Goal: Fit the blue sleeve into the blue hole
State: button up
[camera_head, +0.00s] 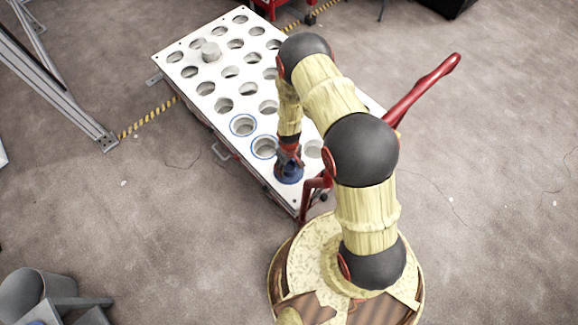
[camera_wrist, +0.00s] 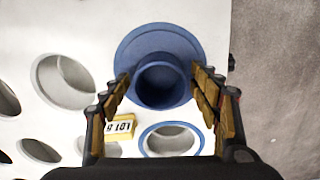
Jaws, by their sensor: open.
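The blue sleeve (camera_head: 289,175) sits on the white plate near its front corner. In the wrist view the blue sleeve (camera_wrist: 150,42) shows a wide round flange and a narrower hollow tube facing the camera. My gripper (camera_head: 289,157) is directly over it, and in the wrist view its open fingers (camera_wrist: 161,76) are on either side of the tube. I cannot tell whether they touch it. Two blue-ringed holes, the nearer hole (camera_head: 264,147) and the farther hole (camera_head: 243,125), lie beside it. One blue-ringed hole (camera_wrist: 170,139) shows in the wrist view.
The white plate (camera_head: 177,60) has several plain holes. A yellow label (camera_wrist: 120,127) lies near the blue-ringed hole. A red bar (camera_head: 425,88) is at the right, and a metal frame (camera_head: 60,92) at the left.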

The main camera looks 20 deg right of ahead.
jog(key=shift+o, duration=0.4)
jog(key=shift+r, duration=0.15)
jog(key=shift+w+r, duration=0.1)
jog(key=shift+r, duration=0.25)
notch_tip(320, 180, up, 11)
dwell(0.4)
jog(key=s+g, duration=0.2)
jog(key=s, duration=0.3)
notch_tip(320, 180, up, 28)
jog(key=m+t, duration=0.1)
jog(key=m, duration=0.2)
send_over(289, 170)
jog(key=s, duration=1.2)
jog(key=s+r+t, duration=0.3)
jog(key=r, duration=0.8)
jog(key=s+r+t+p, duration=0.1)
jog(key=s+r+t, duration=0.2)
jog(key=r, duration=0.8)
jog(key=shift+s+r+t, duration=0.3)
jog(key=shift+s+r, duration=0.1)
jog(key=shift+s, duration=0.25)
